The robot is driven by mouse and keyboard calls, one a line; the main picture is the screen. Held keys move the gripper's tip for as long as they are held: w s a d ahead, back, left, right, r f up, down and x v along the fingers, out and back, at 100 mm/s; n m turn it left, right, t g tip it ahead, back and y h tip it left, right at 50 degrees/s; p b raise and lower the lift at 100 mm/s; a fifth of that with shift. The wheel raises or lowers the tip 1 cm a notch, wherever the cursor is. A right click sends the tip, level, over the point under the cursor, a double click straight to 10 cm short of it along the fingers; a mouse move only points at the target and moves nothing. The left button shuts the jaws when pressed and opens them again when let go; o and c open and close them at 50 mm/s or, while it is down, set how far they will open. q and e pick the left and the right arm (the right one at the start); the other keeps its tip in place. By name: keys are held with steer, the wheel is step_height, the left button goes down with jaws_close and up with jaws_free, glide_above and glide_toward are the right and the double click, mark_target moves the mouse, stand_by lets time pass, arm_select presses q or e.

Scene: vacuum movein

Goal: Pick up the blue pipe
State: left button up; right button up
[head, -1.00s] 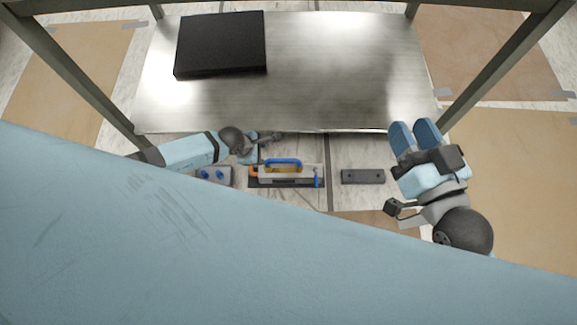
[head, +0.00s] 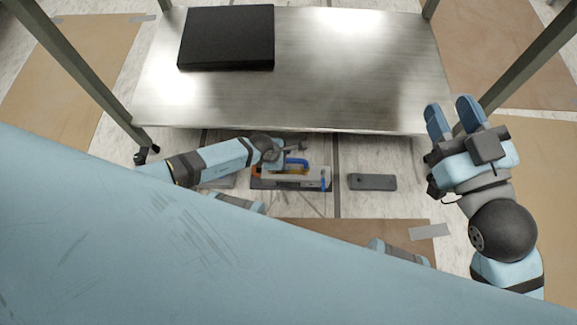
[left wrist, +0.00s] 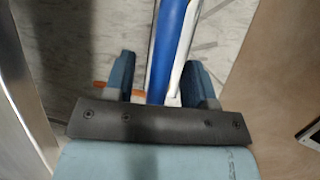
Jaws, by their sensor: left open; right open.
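The blue pipe (head: 297,163) shows in the head view as a short curved blue piece on top of a grey tool-like unit (head: 290,184) on the floor, partly hidden by my left gripper (head: 284,152). In the left wrist view the blue pipe (left wrist: 172,45) runs lengthwise between the two blue fingers of the left gripper (left wrist: 160,80), with a gap on each side. The left gripper is open around it; whether a finger touches it I cannot tell. My right gripper (head: 453,113) is open and empty at the right, fingers pointing up the picture.
A metal table or shelf (head: 330,75) with a black flat box (head: 227,38) lies just beyond the unit, its front edge close to the left arm. A small dark grey block (head: 372,182) lies on the floor to the right. Table legs stand at both sides.

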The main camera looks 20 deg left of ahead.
arm_select(q)
steer(key=shift+w+d+f, duration=0.1)
steer(key=shift+f, duration=0.05)
jaws_close()
